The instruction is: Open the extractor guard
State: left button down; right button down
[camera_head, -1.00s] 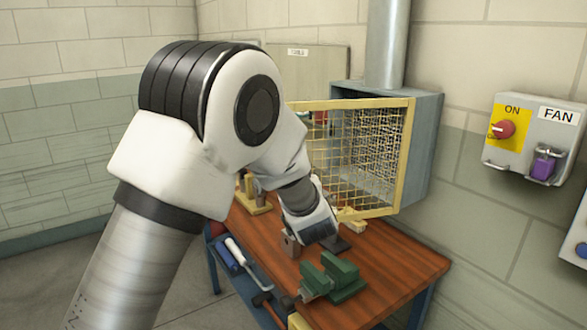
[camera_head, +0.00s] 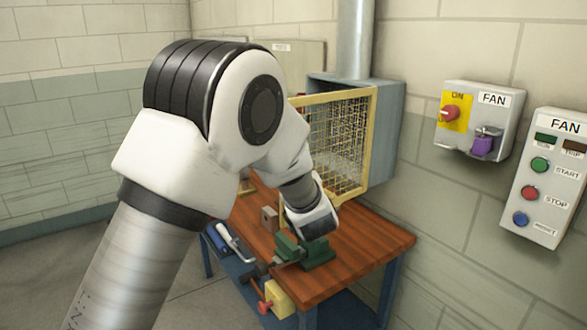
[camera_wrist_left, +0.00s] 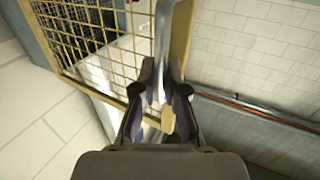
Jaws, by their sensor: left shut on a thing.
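The extractor guard (camera_head: 367,145) is a yellow frame with wire mesh, in front of the grey extractor box (camera_head: 388,130). In the head view it stands at an angle to the box, its left part hidden by my arm. In the left wrist view the guard's yellow edge (camera_wrist_left: 182,38) and mesh run past the fingers. My left gripper (camera_wrist_left: 162,75) is shut on a grey metal handle (camera_wrist_left: 164,25) beside that edge. My left arm hides these fingers in the head view. My right gripper is not in view.
A wooden workbench (camera_head: 360,262) stands below the box, with a green vise (camera_head: 318,252) near its front. A fan switch box (camera_head: 478,122) with a red knob and purple padlock, and a fan button panel (camera_head: 545,180), are on the right wall. Open floor lies left of the bench.

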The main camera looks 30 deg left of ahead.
pick_arm(q)
jog(key=shift+f, duration=0.1)
jog(key=c, duration=1.2)
grip_release()
jog(key=shift+w, duration=0.15)
jog(key=v, duration=0.7)
jog(key=shift+d+f, duration=0.15)
